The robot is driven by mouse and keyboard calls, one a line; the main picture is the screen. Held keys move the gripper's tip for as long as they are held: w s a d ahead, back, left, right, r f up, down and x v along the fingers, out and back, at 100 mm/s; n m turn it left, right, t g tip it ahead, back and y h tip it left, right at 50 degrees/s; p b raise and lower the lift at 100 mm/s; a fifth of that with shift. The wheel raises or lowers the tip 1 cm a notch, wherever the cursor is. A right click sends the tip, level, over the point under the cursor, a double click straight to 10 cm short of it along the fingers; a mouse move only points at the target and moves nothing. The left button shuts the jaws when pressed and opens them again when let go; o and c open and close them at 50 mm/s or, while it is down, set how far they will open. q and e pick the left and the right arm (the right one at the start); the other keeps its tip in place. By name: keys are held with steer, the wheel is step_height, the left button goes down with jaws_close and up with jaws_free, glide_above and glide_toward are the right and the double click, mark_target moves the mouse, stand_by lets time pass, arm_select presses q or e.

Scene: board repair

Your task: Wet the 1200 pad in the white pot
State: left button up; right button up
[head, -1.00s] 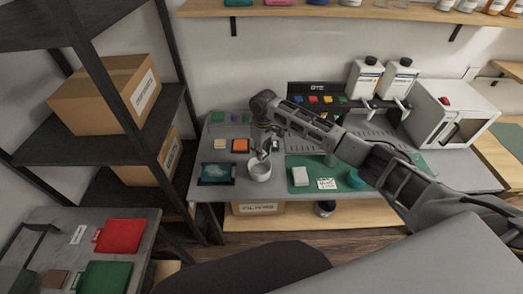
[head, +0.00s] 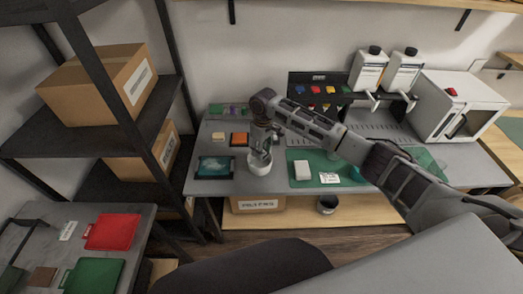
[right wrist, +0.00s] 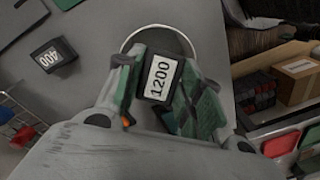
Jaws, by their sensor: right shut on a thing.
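The white pot (head: 259,168) stands on the grey bench near its front edge. It also shows in the right wrist view as a pale rim (right wrist: 150,29) behind the fingers. My right gripper (head: 262,150) points down at the pot's mouth. In the right wrist view the gripper (right wrist: 165,85) is shut on the 1200 pad (right wrist: 161,77), a dark block with a white label, between its green finger pads. The pad lies within the rim's outline; its depth in the pot is hidden. My left gripper is not in view.
A pad marked 400 (right wrist: 52,58) lies on the bench beside the pot. A dark tablet-like panel (head: 214,167) is left of the pot, and a green mat (head: 300,181) with a white block (head: 301,170) is to the right. White bottles (head: 368,70) stand behind.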

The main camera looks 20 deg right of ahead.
steer(key=shift+f, duration=0.8)
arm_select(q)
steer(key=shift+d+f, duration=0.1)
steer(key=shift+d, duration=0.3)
arm_select(e)
steer(key=shift+f, duration=1.25)
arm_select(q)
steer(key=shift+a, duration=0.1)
